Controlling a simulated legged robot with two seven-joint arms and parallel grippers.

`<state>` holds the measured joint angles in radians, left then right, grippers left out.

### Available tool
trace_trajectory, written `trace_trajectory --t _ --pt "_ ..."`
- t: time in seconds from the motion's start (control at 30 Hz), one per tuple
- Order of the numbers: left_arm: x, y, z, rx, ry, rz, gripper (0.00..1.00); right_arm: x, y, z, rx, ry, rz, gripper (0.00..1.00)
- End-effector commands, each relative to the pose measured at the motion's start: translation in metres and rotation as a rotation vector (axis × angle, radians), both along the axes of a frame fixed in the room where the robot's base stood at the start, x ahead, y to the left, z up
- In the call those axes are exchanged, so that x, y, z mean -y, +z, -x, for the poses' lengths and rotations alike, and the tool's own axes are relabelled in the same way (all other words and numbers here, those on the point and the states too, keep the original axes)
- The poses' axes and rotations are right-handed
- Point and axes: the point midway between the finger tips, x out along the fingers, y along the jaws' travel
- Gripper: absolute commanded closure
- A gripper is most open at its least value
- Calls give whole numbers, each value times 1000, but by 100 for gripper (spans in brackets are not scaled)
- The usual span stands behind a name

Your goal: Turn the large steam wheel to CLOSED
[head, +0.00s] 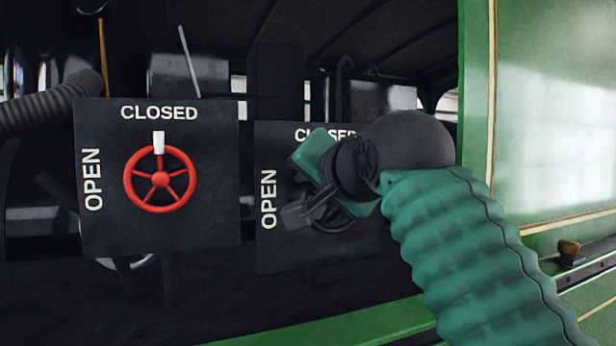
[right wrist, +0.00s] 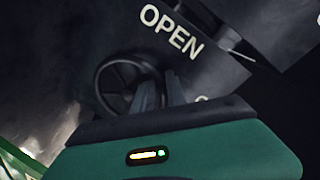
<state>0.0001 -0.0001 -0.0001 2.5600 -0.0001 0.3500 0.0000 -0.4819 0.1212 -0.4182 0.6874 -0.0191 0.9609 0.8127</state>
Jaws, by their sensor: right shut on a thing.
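A dark spoked wheel (head: 338,222) is on the right black panel (head: 280,255), largely hidden behind my right gripper (head: 308,210). The right wrist view shows the same wheel (right wrist: 118,84), with the fingers of my right gripper (right wrist: 160,92) at its rim. This gripper is shut on the wheel. The panel reads OPEN at its left and CLOSED at its top, partly covered by my wrist. I cannot see a pointer on this wheel. A red wheel (head: 160,181) is on the left black panel (head: 105,235), its white handle pointing up at CLOSED. My left gripper is not in view.
A green sill (head: 330,330) runs below the panels. Dark pipes and rods are behind the panels. The space before the red wheel is clear.

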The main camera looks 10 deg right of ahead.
Motion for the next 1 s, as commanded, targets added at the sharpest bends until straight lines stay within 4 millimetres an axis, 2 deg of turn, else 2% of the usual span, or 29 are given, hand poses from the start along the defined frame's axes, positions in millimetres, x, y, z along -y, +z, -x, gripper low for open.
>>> trace_trajectory --t 0.1,0.5,1.0 --pt "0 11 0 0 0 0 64 3 6 0 -18 1 -106 100" --pt "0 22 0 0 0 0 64 11 14 -1 -46 1 -365 100" --pt "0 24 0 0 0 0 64 13 15 -1 -56 3 -443 100"
